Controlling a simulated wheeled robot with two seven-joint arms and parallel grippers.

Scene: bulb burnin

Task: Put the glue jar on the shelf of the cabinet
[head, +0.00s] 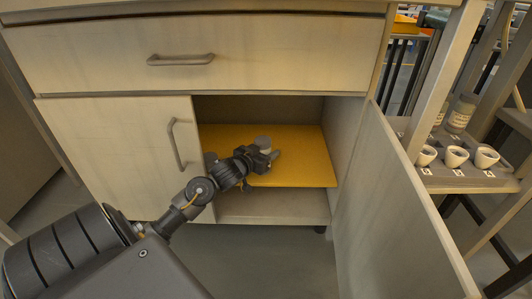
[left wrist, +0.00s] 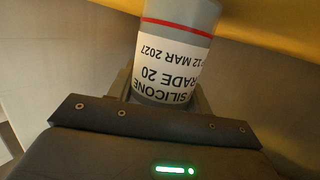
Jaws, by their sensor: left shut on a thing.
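My left gripper (head: 268,157) is inside the open right half of the cabinet (head: 343,150), at the yellow shelf (head: 308,150). It is shut on the glue jar, a grey jar (head: 263,141) whose top shows in the head view. In the left wrist view the jar (left wrist: 172,65) has a white label with a red band, reading SILICONE and a 2027 date upside down. Its lower part is hidden by the gripper. I cannot tell whether the jar touches the shelf. My right gripper is not in view.
The cabinet's right door (head: 395,215) stands open toward me; the left door (head: 115,150) and the drawer (head: 200,55) are shut. The yellow shelf is otherwise clear. At the right, a rack holds several white cups (head: 456,157) and another labelled jar (head: 461,113).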

